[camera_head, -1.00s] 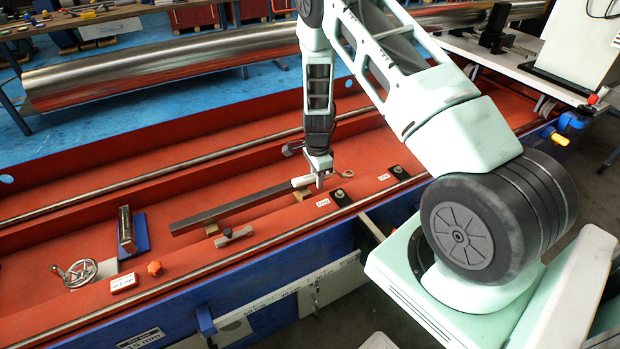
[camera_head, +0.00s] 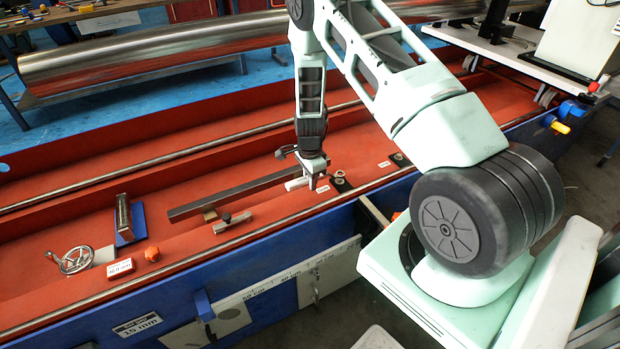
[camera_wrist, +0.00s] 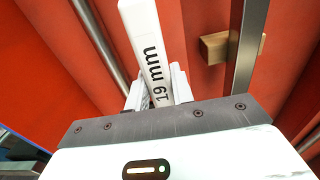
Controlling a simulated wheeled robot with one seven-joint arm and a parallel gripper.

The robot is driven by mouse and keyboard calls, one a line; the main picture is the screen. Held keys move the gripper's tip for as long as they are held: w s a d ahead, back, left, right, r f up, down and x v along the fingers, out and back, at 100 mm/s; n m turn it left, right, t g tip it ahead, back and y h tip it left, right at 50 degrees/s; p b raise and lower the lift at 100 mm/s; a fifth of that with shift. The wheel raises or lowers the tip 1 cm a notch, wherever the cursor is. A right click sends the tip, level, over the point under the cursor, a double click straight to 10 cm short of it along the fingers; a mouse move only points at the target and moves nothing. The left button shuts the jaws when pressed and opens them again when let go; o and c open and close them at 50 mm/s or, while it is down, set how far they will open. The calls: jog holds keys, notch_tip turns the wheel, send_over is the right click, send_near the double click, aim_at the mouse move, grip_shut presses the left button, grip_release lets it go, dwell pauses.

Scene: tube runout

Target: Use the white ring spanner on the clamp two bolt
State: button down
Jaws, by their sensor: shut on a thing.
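My gripper (camera_head: 319,185) is shut on the white ring spanner (camera_head: 296,184), above the red bed. In the wrist view, the white shank (camera_wrist: 152,50) between the fingers is marked "19 mm". A pale ring (camera_head: 338,174), apparently the spanner's far end, shows right of the gripper, close to the nearer black clamp plate (camera_head: 342,185). I cannot tell whether it is around a bolt or above it. A second black clamp plate with a bolt (camera_head: 399,159) lies farther right. Each plate has a small white label, too small to read.
A long dark bar (camera_head: 225,197) lies left of the gripper on wooden blocks, one also in the wrist view (camera_wrist: 214,48). A small grey bar with a knob (camera_head: 232,222), a handwheel (camera_head: 72,261) and an orange knob (camera_head: 152,254) are farther left. A steel rail (camera_head: 255,226) runs along the front.

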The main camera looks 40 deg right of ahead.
jog(key=shift+f+b, duration=0.55)
jog(key=shift+f, duration=0.6)
